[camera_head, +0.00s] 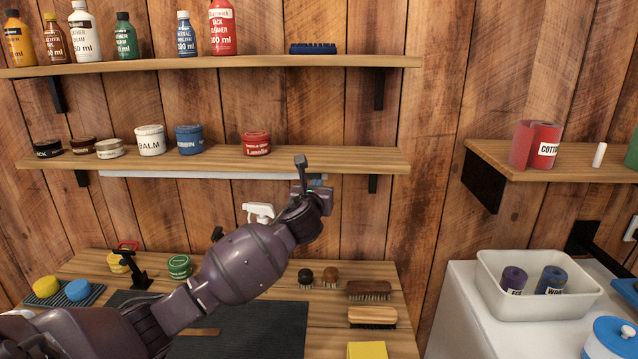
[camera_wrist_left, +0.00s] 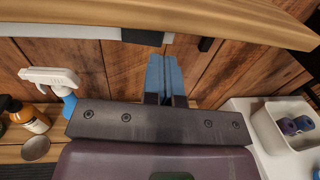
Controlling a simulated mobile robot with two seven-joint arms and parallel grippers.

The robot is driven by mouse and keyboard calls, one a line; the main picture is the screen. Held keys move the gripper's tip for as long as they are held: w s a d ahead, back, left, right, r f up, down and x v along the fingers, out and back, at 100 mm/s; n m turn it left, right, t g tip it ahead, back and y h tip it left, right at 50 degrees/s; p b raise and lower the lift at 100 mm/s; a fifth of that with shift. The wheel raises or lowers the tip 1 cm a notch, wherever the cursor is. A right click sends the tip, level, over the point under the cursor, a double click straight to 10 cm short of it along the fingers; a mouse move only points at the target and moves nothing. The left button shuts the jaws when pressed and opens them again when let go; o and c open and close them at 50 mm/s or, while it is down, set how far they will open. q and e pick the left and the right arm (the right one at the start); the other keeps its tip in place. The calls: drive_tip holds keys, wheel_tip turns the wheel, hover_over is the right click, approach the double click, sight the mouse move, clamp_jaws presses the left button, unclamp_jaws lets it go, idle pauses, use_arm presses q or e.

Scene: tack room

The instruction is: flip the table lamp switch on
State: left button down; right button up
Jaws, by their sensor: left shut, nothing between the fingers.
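A long pale light strip (camera_head: 200,174) runs under the lower wall shelf; it also shows in the left wrist view (camera_wrist_left: 60,31). A dark piece (camera_wrist_left: 145,37) is at its right end there; I cannot tell whether it is a switch. No ordinary table lamp is clearly visible. My left gripper (camera_head: 318,182) is raised just below the shelf, near the strip's right end, which it partly hides. Its bluish fingers (camera_wrist_left: 164,75) are shut and empty, pointing towards the shelf's underside and the dark piece. A gap to that piece cannot be judged. My right gripper is out of view.
The lower shelf (camera_head: 330,160) is close above my left gripper, with a black bracket (camera_head: 373,183) to its right. Brushes (camera_head: 370,290) lie on the table below. A white tray (camera_head: 540,284) is at the right.

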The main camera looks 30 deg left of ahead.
sight(313, 176)
use_arm(q)
drive_tip(key=shift+x, duration=1.3)
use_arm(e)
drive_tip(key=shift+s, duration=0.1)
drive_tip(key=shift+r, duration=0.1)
